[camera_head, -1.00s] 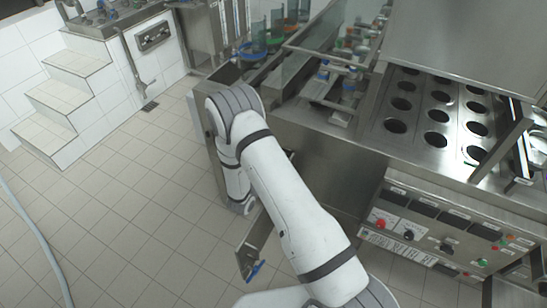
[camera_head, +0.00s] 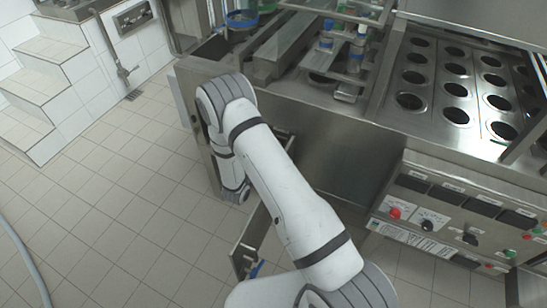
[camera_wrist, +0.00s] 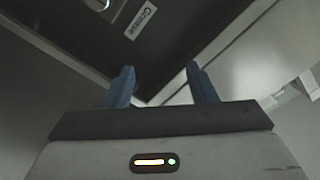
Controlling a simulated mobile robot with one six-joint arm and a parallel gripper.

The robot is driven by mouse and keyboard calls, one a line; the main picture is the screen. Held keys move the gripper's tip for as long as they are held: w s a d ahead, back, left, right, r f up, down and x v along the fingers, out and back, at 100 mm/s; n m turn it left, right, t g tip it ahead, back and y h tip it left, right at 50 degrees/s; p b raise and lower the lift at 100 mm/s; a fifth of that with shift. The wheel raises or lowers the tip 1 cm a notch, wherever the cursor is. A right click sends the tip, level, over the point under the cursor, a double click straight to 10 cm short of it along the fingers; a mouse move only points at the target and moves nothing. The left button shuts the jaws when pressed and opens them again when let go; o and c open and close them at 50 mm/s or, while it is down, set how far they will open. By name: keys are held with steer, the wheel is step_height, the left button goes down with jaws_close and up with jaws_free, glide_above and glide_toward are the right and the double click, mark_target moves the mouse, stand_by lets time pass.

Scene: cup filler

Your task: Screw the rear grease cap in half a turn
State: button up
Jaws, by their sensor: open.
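In the wrist view a "Grease" label (camera_wrist: 141,18) sits on a dark panel. The fitting is ahead and to the left, apart from the fingers. In the head view my gripper and the grease caps are hidden behind my arm and the machine.
The control panel (camera_head: 450,225) is on the right, below the plate with round holes (camera_head: 455,90).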

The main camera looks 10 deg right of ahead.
step_height(320, 180, down, 10)
steer(key=f+b, duration=0.1)
steer(key=b, duration=0.8)
steer(key=x, duration=0.7)
steer(key=shift+w+d+r+p, duration=0.2)
steer(key=shift+w+r+p, duration=0.05)
steer(key=shift+r+p, duration=0.1)
steer(key=c, duration=1)
